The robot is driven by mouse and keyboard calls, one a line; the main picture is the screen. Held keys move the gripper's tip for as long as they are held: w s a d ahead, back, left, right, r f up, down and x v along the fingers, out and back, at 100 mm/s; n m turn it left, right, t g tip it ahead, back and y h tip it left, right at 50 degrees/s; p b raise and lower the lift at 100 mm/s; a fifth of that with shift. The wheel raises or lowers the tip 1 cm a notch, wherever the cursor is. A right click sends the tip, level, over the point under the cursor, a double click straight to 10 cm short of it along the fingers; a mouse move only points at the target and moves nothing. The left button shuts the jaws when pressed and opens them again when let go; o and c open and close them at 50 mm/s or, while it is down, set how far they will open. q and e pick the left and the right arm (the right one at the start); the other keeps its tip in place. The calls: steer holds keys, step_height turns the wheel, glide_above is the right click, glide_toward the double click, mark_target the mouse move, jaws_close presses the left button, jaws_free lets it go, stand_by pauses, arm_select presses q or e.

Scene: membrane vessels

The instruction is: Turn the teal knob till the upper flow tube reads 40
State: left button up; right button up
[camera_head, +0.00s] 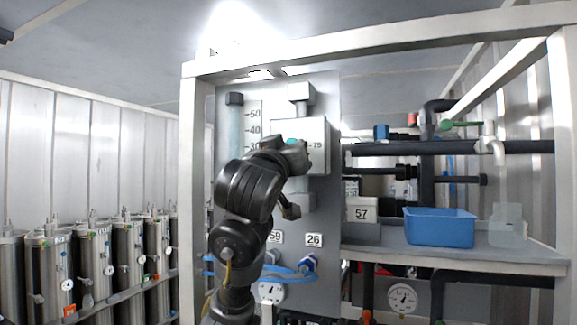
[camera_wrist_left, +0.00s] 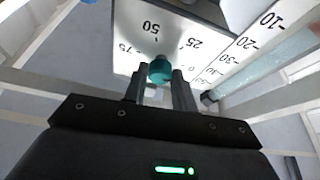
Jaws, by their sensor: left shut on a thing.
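The teal knob (camera_wrist_left: 160,70) sits on a white dial plate marked 0, 25, 50 and 75, and in the head view only a bit of it (camera_head: 292,141) shows. My left gripper (camera_wrist_left: 158,88) is shut on the knob, with one finger on each side in the wrist view. In the head view my left gripper (camera_head: 300,155) reaches up to the white dial box (camera_head: 318,132). The upper flow tube (camera_head: 236,128) stands left of the dial box, pale blue, with scale marks 50, 40 and 30 beside it. My arm hides its lower part, and I cannot make out its reading.
Below are plates marked 59 (camera_head: 275,237) and 26 (camera_head: 314,240), with a blue hose (camera_head: 290,272) and a round gauge. A blue bin (camera_head: 440,228) stands on the shelf at right. Steel vessels (camera_head: 92,265) line the left. White frame posts (camera_head: 193,190) flank the panel.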

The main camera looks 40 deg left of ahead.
arm_select(q)
steer(key=n+g+y+b, duration=0.1)
steer(key=n+b, duration=0.3)
steer(key=b, duration=0.1)
steer(key=n+g+y+b, duration=0.2)
steer(key=n+b, duration=0.2)
steer(key=n, duration=0.1)
steer(key=n+g+y+b, duration=0.1)
steer(key=n+g+b, duration=0.1)
steer(key=n+b, duration=0.3)
steer(key=shift+d+r+b, duration=0.2)
steer(key=shift+d+b, duration=0.15)
steer(key=shift+n, duration=0.3)
steer(key=o, duration=1)
steer(key=shift+w, duration=0.1)
